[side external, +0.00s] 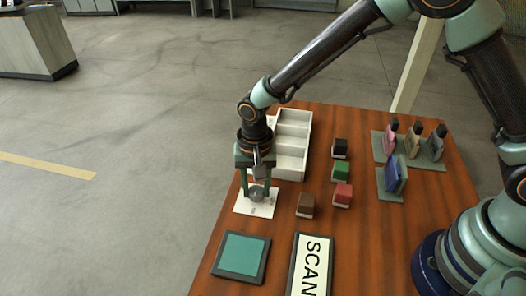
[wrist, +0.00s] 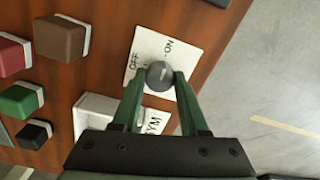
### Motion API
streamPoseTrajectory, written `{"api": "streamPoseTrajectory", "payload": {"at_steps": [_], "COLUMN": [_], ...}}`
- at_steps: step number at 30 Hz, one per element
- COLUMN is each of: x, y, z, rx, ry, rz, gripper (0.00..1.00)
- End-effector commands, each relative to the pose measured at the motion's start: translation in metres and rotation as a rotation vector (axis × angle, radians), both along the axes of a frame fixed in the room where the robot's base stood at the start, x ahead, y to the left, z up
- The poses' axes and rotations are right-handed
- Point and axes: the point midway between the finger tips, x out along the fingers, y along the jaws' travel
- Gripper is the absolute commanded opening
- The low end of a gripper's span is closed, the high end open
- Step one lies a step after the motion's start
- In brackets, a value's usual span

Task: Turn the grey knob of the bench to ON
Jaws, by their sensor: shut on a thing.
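The grey knob (wrist: 159,74) is round and sits on a white plate (wrist: 172,40) printed OFF and ON. In the wrist view OFF is left of the knob and ON is above it. A pale mark shows on the knob, but I cannot tell clearly which label it points to. My gripper (wrist: 159,80) is shut on the knob, with one green finger on each side. In the side view my gripper (side external: 257,190) points down over the white plate (side external: 246,207) near the bench's left edge, and the knob (side external: 257,196) shows between the fingers.
A white divided tray (side external: 292,145) stands just behind the knob plate. Brown (side external: 306,205), red (side external: 342,194), green (side external: 341,169) and black (side external: 340,148) blocks stand to the right. A teal pad (side external: 242,256) and a SCAN panel (side external: 312,268) lie in front.

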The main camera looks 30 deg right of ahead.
Motion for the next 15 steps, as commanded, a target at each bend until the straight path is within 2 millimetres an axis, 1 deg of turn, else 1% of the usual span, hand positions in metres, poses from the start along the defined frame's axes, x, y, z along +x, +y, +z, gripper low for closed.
{"api": "streamPoseTrajectory", "payload": {"at_steps": [4,5,6,7,15], "x": [0.0009,0.0009,0.0009,0.0008,0.0004], "y": [-0.0002,-0.0002,-0.0002,-0.0002,-0.0001], "z": [0.0011,0.0011,0.0011,0.0010,0.0004], "rx": [0.001,0.001,0.001,0.001,0.001], "ry": [-0.002,-0.002,-0.002,-0.002,-0.001], "rz": [-0.004,-0.004,-0.004,-0.003,-0.001], "gripper": [0.00,0.47,0.62,0.73,0.73]}}
